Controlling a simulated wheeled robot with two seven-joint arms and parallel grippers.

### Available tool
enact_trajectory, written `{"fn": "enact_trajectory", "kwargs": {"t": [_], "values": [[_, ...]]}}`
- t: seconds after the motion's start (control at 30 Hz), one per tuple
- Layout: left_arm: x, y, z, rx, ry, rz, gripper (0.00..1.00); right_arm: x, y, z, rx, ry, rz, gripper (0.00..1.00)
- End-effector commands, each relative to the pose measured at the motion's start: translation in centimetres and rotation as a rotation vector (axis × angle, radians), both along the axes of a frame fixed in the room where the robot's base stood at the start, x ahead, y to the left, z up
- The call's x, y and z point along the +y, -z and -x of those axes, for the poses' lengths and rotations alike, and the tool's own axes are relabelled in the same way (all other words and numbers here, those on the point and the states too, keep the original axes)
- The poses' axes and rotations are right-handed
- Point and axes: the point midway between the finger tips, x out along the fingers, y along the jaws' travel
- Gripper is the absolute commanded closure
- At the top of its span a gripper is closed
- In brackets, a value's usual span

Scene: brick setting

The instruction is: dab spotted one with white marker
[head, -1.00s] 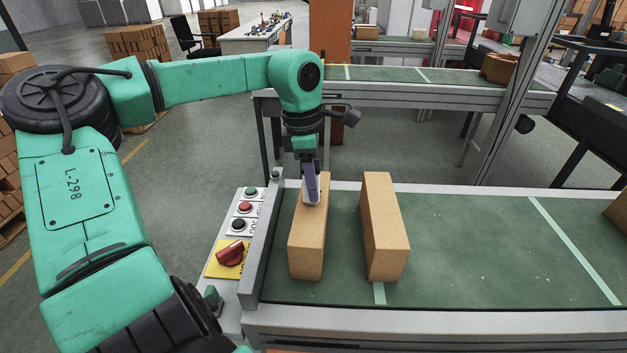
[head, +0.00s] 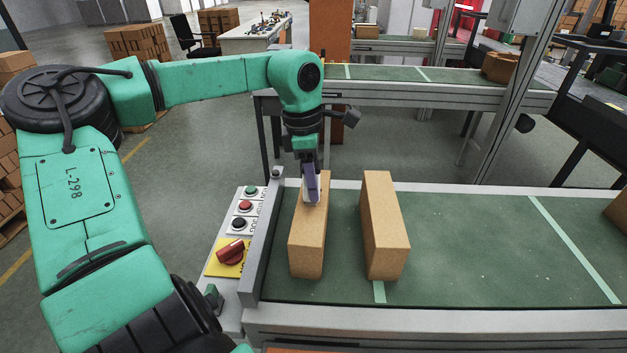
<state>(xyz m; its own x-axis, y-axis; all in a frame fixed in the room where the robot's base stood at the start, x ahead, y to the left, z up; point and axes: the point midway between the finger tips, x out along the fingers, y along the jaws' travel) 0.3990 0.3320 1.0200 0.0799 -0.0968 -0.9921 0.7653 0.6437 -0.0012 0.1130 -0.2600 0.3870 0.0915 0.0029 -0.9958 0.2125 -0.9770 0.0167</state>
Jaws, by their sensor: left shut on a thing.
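Two tan bricks lie side by side on the green conveyor belt. The left brick (head: 308,245) is near the belt's left end, and the right brick (head: 384,230) is a short way to its right. I cannot make out clear spots on either. My left gripper (head: 311,192) is over the far half of the left brick, pointing down. It is shut on a marker (head: 312,188), purple-grey with a pale lower end. The marker's lower end is at or just above the brick's top; I cannot tell if it touches. My right gripper is not in view.
The conveyor belt (head: 480,250) is clear right of the bricks, up to another brick (head: 620,212) at the right edge. A control panel (head: 236,235) with buttons and a red knob is left of the belt's end. A second conveyor (head: 400,75) runs behind.

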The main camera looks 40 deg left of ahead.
Motion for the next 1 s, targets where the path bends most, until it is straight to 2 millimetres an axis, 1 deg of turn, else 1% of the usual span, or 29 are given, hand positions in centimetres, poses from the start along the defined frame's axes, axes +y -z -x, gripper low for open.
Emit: {"fn": "enact_trajectory", "kwargs": {"t": [0.07, 0.17, 0.3, 0.8, 1.0], "values": [[0.0, 0.1, 0.1, 0.006, 0.001, 0.001, 0.91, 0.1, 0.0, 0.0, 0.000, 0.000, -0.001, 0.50], [0.0, -0.4, 0.1, 0.005, 0.001, 0.000, 0.91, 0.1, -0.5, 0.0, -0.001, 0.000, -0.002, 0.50], [0.0, -2.1, 0.1, 0.004, 0.000, 0.000, 0.91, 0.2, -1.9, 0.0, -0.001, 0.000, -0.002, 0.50], [0.0, -7.0, 0.0, 0.001, 0.000, 0.000, 0.91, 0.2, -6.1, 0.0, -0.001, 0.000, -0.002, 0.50], [0.0, -7.0, 0.0, 0.001, 0.000, 0.000, 0.91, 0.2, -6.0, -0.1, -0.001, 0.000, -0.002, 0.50]]}}
